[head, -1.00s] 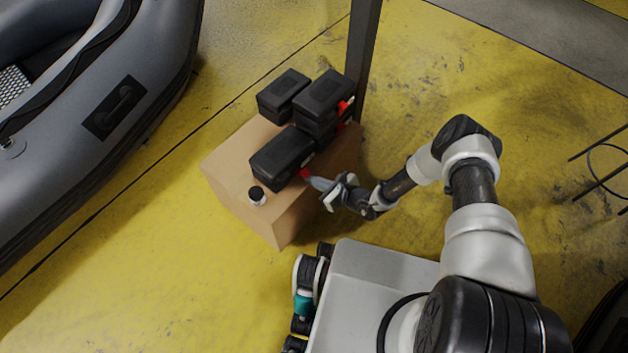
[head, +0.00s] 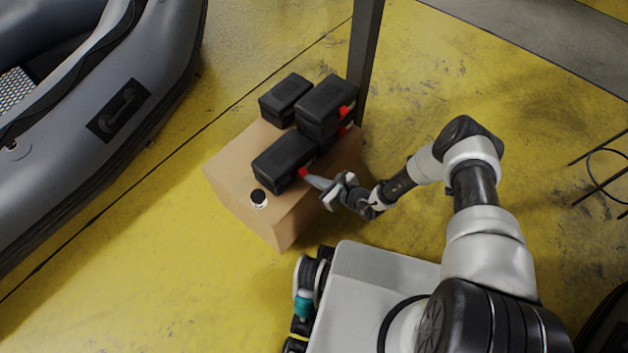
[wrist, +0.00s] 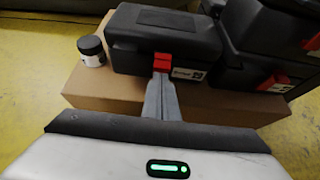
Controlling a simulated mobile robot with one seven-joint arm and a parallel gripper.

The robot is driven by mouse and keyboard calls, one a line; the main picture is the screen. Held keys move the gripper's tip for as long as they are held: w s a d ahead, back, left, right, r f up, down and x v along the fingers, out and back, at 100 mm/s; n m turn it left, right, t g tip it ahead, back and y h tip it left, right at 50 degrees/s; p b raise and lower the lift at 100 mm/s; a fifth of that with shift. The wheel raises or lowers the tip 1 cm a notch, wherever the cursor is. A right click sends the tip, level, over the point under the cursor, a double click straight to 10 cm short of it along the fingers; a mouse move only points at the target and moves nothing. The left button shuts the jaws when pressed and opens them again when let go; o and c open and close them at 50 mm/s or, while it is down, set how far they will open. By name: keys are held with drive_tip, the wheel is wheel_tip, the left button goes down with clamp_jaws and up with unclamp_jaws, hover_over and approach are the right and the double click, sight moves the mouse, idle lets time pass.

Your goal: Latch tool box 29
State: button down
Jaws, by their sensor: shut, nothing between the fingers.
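The nearest black tool box (head: 283,159) sits on a cardboard box, with a red latch on its front. In the wrist view this tool box (wrist: 163,38) shows a label right of the red latch (wrist: 165,62); its number is too small for me to read surely. My gripper (head: 309,178) is shut and empty, with its fingertips at the latch. In the wrist view my gripper (wrist: 161,78) reaches up to just below the latch and seems to touch it. The fingers partly hide the latch's lower edge. The lid looks closed.
Other black tool boxes, two stacked (head: 325,104) and one alone (head: 285,98), stand behind on the cardboard box (head: 235,165). A small dark jar with a white label (head: 258,199) stands at left. A dark post (head: 364,60) rises behind. A grey inflatable boat (head: 90,110) lies left.

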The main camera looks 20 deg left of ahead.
drive_tip(key=shift+a+r, duration=0.1)
drive_tip(key=shift+r, duration=0.05)
drive_tip(key=f+p+v, duration=0.1)
drive_tip(key=p+v, duration=0.3)
drive_tip(key=v, duration=0.4)
drive_tip(key=shift+s+d+p, duration=0.15)
drive_tip(key=shift+d+p, duration=0.15)
drive_tip(key=shift+d, duration=0.2)
idle(0.4)
